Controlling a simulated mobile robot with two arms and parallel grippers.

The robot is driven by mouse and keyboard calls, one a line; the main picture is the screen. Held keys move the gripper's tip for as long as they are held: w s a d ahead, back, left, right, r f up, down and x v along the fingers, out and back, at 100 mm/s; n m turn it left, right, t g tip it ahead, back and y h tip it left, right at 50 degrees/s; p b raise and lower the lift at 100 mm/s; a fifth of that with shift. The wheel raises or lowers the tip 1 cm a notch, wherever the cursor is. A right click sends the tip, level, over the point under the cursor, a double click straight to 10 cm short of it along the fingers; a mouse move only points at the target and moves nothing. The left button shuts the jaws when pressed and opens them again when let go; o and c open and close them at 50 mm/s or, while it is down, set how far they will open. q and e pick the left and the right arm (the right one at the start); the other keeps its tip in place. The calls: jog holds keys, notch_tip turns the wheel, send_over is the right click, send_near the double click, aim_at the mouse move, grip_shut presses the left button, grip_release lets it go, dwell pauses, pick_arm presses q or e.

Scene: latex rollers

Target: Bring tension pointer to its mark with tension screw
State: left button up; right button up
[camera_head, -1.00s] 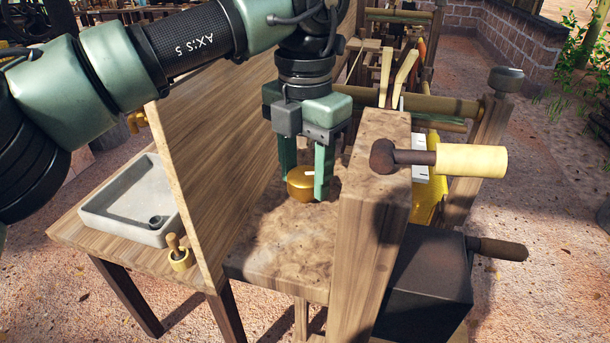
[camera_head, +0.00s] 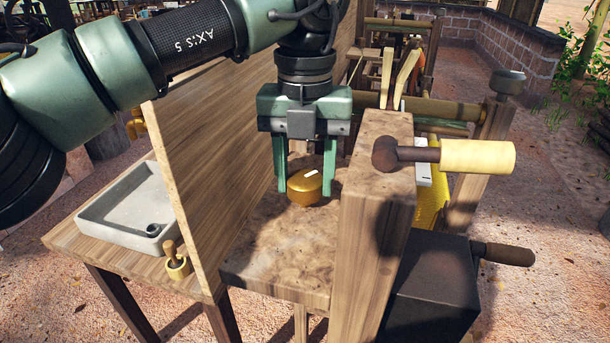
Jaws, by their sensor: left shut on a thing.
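A round brass knob (camera_head: 307,195), which looks like the tension screw, stands on the wooden bench top between the tall plank and a thick post. It has a short white mark on its top. My left gripper (camera_head: 304,188) points down from above, with one green finger at each side of the knob, shut on it. I cannot make out a separate tension pointer or its mark. My right gripper is not in view.
A wooden post (camera_head: 372,200) with a crank and pale handle (camera_head: 478,156) stands close right of the gripper. A tall wooden plank (camera_head: 215,160) stands left.

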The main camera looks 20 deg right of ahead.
aim_at(305, 177)
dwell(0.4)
pick_arm(q)
jog(key=o, duration=1.4)
jog(key=shift+c, duration=0.2)
jog(key=shift+r, duration=0.1)
notch_tip(305, 177, up, 8)
jog(key=shift+f, duration=0.15)
